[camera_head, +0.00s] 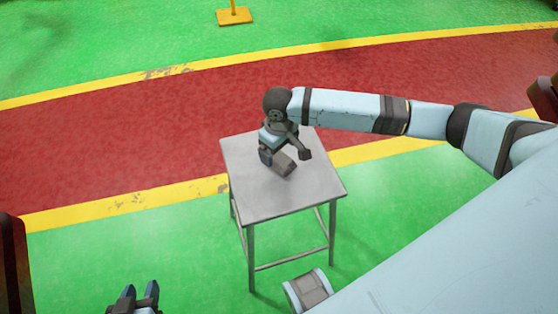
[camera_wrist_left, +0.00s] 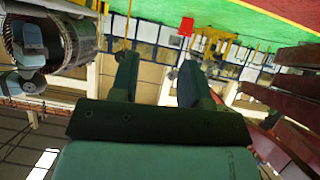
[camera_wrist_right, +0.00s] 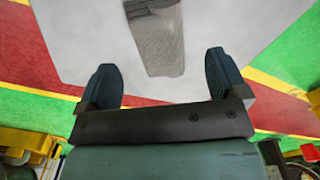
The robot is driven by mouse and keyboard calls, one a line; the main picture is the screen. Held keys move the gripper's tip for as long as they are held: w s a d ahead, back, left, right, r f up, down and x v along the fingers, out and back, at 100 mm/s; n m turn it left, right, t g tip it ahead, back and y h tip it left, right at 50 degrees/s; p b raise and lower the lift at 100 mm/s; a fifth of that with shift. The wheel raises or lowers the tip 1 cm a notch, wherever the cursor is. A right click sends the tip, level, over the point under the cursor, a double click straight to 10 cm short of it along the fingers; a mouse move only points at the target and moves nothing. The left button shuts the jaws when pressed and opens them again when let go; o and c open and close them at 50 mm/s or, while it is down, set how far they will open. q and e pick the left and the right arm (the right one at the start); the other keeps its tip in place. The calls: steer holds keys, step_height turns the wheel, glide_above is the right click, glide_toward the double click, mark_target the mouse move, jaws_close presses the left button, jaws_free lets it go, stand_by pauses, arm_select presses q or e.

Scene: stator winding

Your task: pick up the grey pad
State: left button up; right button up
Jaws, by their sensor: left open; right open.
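The grey pad (camera_head: 284,166) lies on the light grey table, close to my right gripper (camera_head: 285,156). In the right wrist view the pad (camera_wrist_right: 158,40) shows as a grey, textured, roughly rectangular piece. It lies ahead of the right gripper (camera_wrist_right: 160,72), between the lines of the two spread fingers, with a gap to them. No finger touches it in that view, and its far end is cut off by the frame's top edge. My left gripper (camera_head: 140,291) is open and empty at the bottom left of the head view, away from the table. Its spread fingers show in the left wrist view (camera_wrist_left: 157,75).
The small square table (camera_head: 240,180) stands on a green floor beside a red lane (camera_head: 100,140) with yellow borders. The tabletop around the pad is bare. A yellow post base (camera_head: 234,16) stands far back. The left wrist view shows machinery (camera_wrist_left: 75,40) at left.

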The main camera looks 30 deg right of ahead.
mark_target(279, 157)
step_height(279, 157, down, 3)
steer(key=shift+d+f+b, duration=0.1)
steer(key=shift+b, duration=0.25)
steer(key=shift+f, duration=0.15)
steer(key=c, duration=1)
arm_select(q)
steer(key=shift+d, duration=0.15)
steer(key=shift+s+a+r+g+p, duration=0.2)
steer(key=shift+a+r+g+p, duration=0.15)
steer(key=shift+p, duration=2)
arm_select(e)
step_height(279, 157, up, 20)
steer(key=shift+w, duration=0.1)
